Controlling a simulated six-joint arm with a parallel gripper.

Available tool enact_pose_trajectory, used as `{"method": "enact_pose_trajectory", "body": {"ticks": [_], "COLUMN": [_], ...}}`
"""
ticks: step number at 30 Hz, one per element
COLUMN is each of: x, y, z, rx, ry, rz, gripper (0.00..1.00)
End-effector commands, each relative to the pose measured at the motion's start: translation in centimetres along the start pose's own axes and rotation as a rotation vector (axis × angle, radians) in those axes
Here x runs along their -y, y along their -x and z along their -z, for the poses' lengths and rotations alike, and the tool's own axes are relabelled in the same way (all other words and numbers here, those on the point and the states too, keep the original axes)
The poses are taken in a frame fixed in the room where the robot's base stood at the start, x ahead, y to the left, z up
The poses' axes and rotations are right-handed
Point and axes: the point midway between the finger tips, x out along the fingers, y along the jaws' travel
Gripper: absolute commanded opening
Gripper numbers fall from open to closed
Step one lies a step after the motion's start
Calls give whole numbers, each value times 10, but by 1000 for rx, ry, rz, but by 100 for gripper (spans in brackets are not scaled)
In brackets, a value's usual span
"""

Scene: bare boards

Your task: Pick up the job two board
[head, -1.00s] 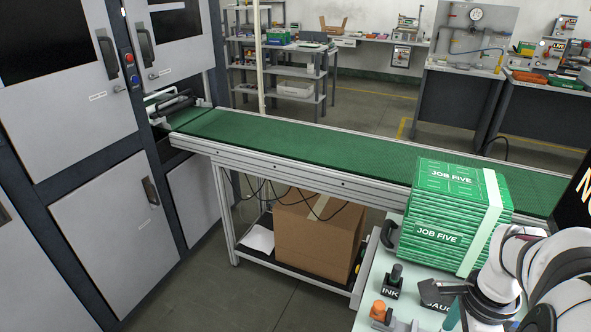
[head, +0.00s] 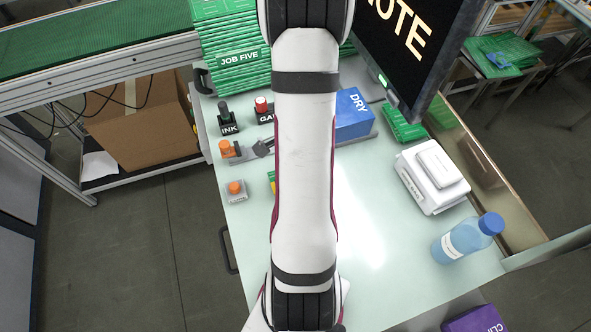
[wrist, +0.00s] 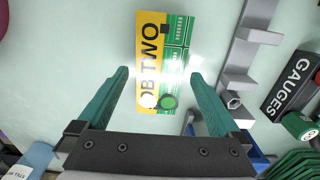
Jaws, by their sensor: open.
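The job two board (wrist: 174,55) lies on the pale worktop in the wrist view. It has a yellow strip with the black letters "OBTWO" visible and a green half with circuit markings. My gripper (wrist: 158,74) is open, its two teal fingers on either side of the board's near part with nothing held. I cannot tell how high the fingertips are above it. In the head view my arm hides my gripper and nearly all of the board; only a small yellow and green edge (head: 272,182) shows left of the arm.
A gauges block (wrist: 290,88) and grey fixture (wrist: 238,72) stand right of the board in the wrist view. On the worktop are a job five stack (head: 235,60), ink bottle (head: 228,122), blue dry box (head: 352,118), white device (head: 432,178), water bottle (head: 468,240) and monitor (head: 408,45).

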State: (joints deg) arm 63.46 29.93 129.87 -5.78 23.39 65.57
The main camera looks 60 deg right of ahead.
Motion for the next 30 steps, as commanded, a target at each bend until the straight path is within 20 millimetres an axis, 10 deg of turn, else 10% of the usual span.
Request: {"method": "enact_pose_trajectory", "body": {"ticks": [7, 21, 30], "x": [0, 0, 1], "y": [-4, -4, 3], "z": [0, 0, 0], "rx": [0, 0, -1], "ry": [1, 1, 0], "rz": [1, 1, 3], "gripper": [100, 20, 19]}}
